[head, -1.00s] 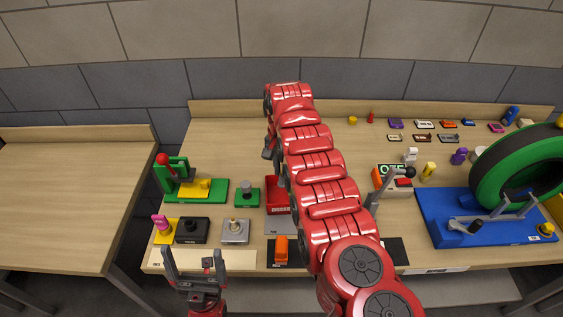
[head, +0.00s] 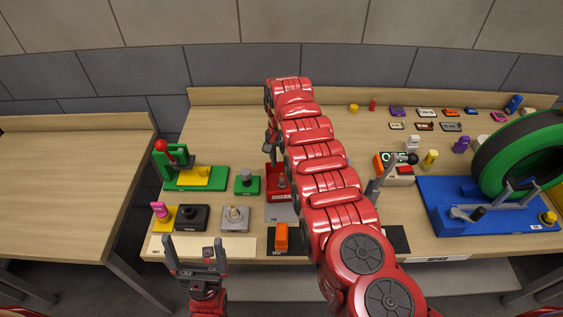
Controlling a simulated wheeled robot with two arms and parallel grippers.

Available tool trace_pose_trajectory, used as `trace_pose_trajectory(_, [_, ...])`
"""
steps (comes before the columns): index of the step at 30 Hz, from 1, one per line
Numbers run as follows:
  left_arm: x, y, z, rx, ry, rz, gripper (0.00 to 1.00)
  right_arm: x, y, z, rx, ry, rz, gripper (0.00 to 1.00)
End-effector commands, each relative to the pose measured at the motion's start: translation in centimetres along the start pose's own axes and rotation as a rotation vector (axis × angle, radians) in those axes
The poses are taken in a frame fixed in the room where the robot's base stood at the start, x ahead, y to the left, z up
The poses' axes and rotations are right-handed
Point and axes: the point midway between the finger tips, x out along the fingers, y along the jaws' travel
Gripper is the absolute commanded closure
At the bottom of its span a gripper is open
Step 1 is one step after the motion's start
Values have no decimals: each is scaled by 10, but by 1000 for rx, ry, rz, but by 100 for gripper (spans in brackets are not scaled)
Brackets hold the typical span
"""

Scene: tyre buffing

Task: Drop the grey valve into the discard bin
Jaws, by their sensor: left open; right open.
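A red bin (head: 279,195) stands mid-table, partly hidden behind my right arm. A small grey piece (head: 282,182) shows inside it; it may be the grey valve, but it is too small to be sure. My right gripper (head: 272,152) is at the far end of the large red arm, just above and behind the bin. It is open, though its fingers are partly hidden by the arm. My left gripper (head: 196,246) is open and empty at the table's front edge, fingers pointing away from me.
A green press (head: 195,178), a green stand with a grey knob (head: 246,180), a black block (head: 193,218) and a grey plate (head: 235,220) stand left of the bin. An orange piece (head: 281,237) lies in front. A tyre (head: 520,155) on a blue base (head: 440,215) stands right.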

Motion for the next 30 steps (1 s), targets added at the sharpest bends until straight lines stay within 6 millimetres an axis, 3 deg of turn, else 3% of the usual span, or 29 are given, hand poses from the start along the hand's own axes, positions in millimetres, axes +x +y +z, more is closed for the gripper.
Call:
trace_pose_trajectory(16, [2,0,0,0,0,0,0,-2,0,0,0,0,0,48])
trace_pose_trajectory(30, [16,-1,-3,0,0,0,0,-30,0,0,-1,0,0,48])
